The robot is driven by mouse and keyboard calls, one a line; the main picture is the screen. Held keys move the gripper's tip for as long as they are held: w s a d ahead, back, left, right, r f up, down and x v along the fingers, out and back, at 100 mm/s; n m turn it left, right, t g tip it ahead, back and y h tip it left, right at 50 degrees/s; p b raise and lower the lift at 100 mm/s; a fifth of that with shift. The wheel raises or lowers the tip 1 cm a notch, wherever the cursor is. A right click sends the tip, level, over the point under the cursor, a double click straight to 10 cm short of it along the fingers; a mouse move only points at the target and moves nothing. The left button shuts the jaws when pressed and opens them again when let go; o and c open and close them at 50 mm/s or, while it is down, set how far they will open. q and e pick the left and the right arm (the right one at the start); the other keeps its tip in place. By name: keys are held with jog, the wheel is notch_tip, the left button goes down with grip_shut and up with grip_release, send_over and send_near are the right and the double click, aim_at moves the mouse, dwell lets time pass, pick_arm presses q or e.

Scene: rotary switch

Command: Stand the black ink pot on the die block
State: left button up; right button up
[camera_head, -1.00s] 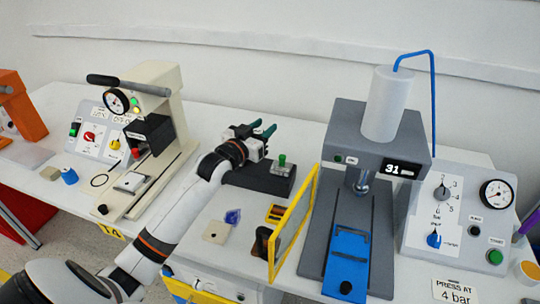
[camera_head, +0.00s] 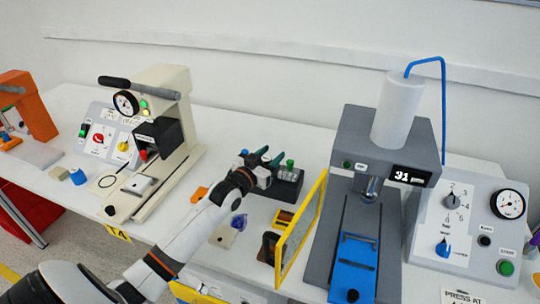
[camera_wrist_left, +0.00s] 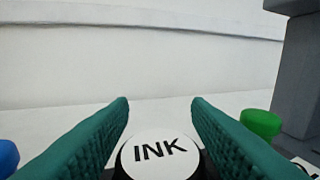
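The black ink pot (camera_wrist_left: 160,157) shows in the left wrist view from above, with a white top marked INK and a dark rim. It lies between and below my green fingertips (camera_wrist_left: 160,105). A blue knob-like top (camera_head: 244,153) and a green one (camera_head: 290,165) stand on either side. I cannot tell for sure which thing is the die block; a pale block (camera_head: 138,184) sits on the cream machine's base. My right gripper is not in view.
The cream machine (camera_head: 165,90) stands left of my arm. A yellow-framed guard (camera_head: 300,230) and the grey press (camera_head: 385,130) stand to the right. A blue part (camera_head: 78,177), an orange piece (camera_head: 200,194) and a beige plate (camera_head: 223,237) lie on the table.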

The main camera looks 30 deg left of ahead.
pick_arm(q)
jog(key=shift+o, duration=1.1)
jog(key=shift+r, duration=0.2)
jog(key=s, duration=1.2)
jog(key=shift+a, duration=0.2)
